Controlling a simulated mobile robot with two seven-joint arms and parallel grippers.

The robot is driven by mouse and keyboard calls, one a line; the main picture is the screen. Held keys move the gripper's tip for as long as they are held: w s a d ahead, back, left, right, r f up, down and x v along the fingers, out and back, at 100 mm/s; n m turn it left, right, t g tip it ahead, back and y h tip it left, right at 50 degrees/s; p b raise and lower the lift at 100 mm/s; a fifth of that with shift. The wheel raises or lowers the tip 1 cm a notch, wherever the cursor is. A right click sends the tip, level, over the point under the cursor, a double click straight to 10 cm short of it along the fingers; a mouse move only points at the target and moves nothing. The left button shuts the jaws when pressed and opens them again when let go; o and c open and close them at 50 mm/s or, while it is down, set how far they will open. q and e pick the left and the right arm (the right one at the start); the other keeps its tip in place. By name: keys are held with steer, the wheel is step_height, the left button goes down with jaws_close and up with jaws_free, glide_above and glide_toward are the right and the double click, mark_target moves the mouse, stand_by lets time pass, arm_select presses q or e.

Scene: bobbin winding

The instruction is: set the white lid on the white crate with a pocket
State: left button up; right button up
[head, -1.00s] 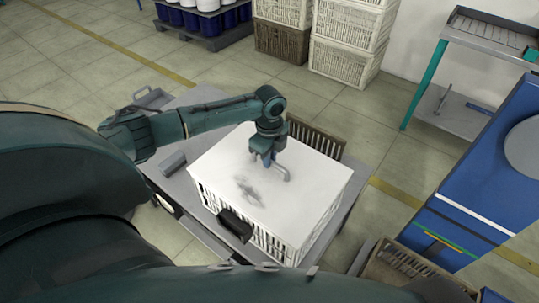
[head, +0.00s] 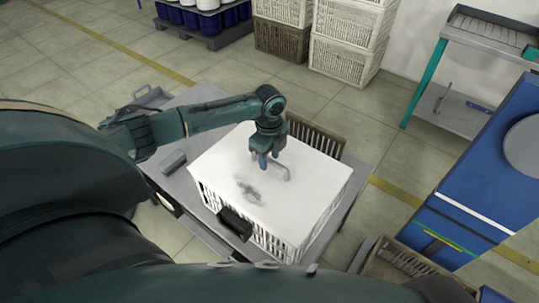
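The white lid (head: 310,195) lies flat on top of the white slatted crate (head: 275,243), covering its opening. The crate stands on a grey table (head: 190,205). A dark pocket (head: 235,223) sits on the crate's near side. The lid has a pale bar handle (head: 285,173) near its middle and a dark smudge beside it. My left gripper (head: 265,162) is just above the lid at the handle, with its two fingers apart; whether they still touch the handle is hard to tell. My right gripper is not in view.
A brown slatted crate (head: 317,138) stands right behind the white one. Another brown crate (head: 400,268) is at the lower right. A grey block (head: 172,160) lies on the table's left part. A blue machine (head: 475,190) stands at the right. White crates (head: 345,60) are stacked at the back.

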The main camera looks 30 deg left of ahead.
arm_select(q)
steer(key=shift+r, duration=0.1)
step_height(320, 180, up, 13)
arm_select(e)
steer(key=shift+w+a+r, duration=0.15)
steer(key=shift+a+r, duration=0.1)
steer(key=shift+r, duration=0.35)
